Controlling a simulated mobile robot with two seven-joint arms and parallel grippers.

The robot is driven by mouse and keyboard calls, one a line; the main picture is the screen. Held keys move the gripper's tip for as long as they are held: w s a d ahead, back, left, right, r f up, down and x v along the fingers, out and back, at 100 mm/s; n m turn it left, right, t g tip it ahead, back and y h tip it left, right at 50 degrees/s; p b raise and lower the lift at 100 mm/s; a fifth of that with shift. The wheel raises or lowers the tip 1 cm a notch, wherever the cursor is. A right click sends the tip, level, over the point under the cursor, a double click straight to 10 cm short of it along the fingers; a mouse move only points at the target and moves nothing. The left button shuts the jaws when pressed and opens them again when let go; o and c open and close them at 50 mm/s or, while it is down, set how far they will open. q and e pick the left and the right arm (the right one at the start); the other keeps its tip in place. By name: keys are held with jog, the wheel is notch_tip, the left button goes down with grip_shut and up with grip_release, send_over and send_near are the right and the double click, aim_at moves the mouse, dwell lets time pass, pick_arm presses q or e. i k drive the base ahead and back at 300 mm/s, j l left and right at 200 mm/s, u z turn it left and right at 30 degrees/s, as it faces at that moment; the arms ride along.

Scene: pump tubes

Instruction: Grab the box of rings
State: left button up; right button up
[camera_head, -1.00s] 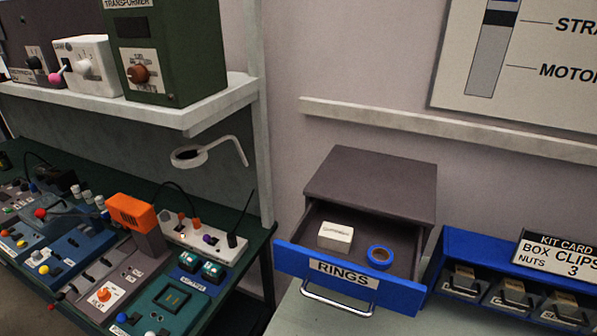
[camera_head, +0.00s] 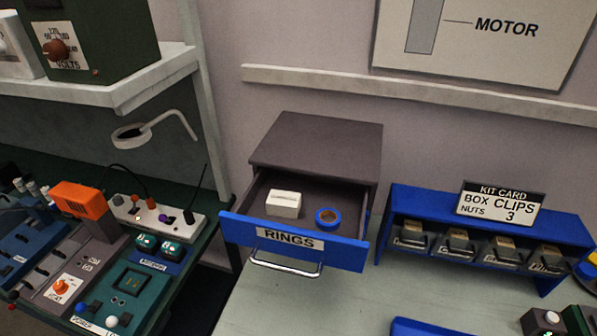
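A small white box (camera_head: 284,204) sits inside an open drawer with a blue front labelled RINGS (camera_head: 292,241). Its top carries small dark print that I cannot read. A blue roll of tape or ring (camera_head: 328,217) lies flat in the drawer to the right of the box, apart from it. The drawer is pulled out of a dark grey cabinet (camera_head: 318,142) and has a metal handle (camera_head: 286,265) on its front. Neither of my grippers shows in the view.
A blue rack (camera_head: 566,228) with several small bins and a kit card (camera_head: 499,203) stands right of the drawer. The pale table (camera_head: 320,307) is clear before the drawer. A bench with electrical devices (camera_head: 120,290) and a shelf (camera_head: 110,90) are at left.

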aim_at(286, 204)
jog(key=i+j+u, duration=0.25)
jog(key=i, duration=0.25)
jog(key=i+j+u, duration=0.25)
jog(key=i, duration=0.25)
